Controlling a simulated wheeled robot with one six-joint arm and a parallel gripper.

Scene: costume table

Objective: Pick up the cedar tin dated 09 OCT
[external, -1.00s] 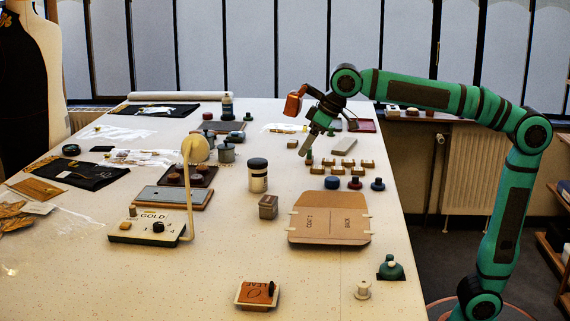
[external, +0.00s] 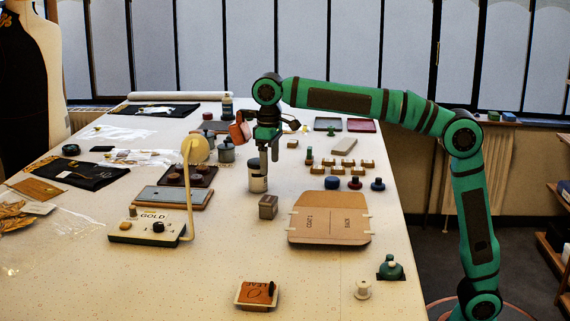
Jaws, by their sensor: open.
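I cannot read a 09 OCT date on anything, so I cannot tell which thing is the cedar tin. A pale cylindrical tin (external: 257,184) with a dark lid stands upright near the middle of the table. My gripper (external: 269,158) points down over its top, with fingers apart and nothing seen between them. One finger overlaps the lid in the picture; whether it touches is unclear. A small square brown tin (external: 268,209) stands in front. Grey lidded pots (external: 226,155) stand to the left.
A cream lamp arm (external: 189,200) rises from the GOLD-marked box (external: 147,231) on the left. Dark round pieces sit on a brown tray (external: 205,181) beside the cylinder. A cardboard pattern piece (external: 329,222) lies to the right, with several small brown blocks (external: 343,170) behind.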

